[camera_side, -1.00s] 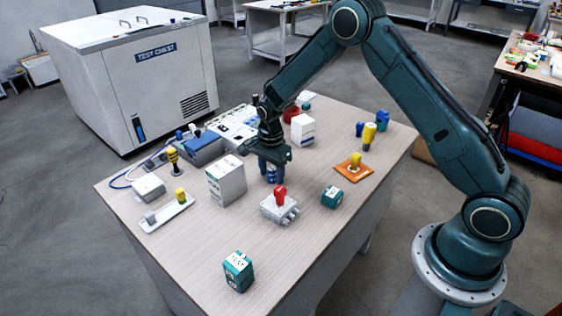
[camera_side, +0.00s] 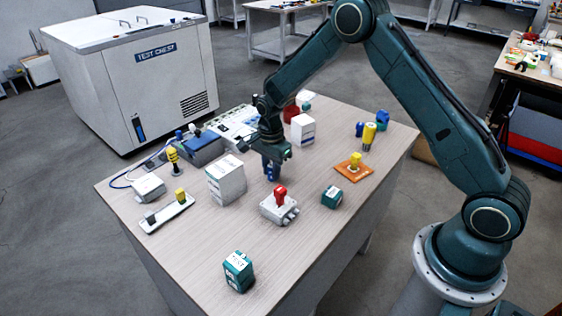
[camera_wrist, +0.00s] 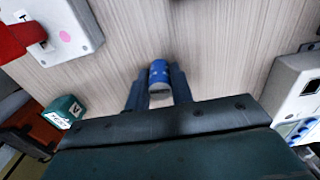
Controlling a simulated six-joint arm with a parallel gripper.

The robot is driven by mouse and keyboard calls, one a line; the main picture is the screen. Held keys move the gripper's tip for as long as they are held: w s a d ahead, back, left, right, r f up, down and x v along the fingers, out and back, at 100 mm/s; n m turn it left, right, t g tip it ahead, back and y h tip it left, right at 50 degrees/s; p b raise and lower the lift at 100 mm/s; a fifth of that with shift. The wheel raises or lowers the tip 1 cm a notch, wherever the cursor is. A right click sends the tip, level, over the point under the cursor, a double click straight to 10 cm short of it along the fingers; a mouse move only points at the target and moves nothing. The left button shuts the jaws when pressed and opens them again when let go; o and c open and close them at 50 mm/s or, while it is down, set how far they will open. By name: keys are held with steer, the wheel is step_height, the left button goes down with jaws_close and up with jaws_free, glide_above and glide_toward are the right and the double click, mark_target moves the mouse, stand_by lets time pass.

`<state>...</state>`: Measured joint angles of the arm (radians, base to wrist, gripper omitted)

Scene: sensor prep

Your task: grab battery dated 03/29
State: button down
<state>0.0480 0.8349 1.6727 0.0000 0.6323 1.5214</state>
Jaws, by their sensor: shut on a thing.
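My gripper (camera_side: 271,172) is over the middle of the table, behind the grey box with the red switch (camera_side: 280,198) and right of the tall white box. In the wrist view my gripper (camera_wrist: 157,93) has its two blue fingers shut on a small blue cylindrical battery (camera_wrist: 159,72). The battery has a pale band or end toward the camera. I cannot read a date on it. In the side view the fingers mostly hide it, and I cannot tell whether it clears the table.
The tall white box (camera_side: 226,180) stands close on the left. A teal box (camera_side: 332,197) and an orange plate with a yellow part (camera_side: 355,168) lie right. Yellow and blue cylinders (camera_side: 369,137) stand at the far right. The front right of the table (camera_side: 310,250) is clear.

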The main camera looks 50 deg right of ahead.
mark_target(271, 166)
step_height(271, 166, up, 19)
stand_by(0.5)
stand_by(0.5)
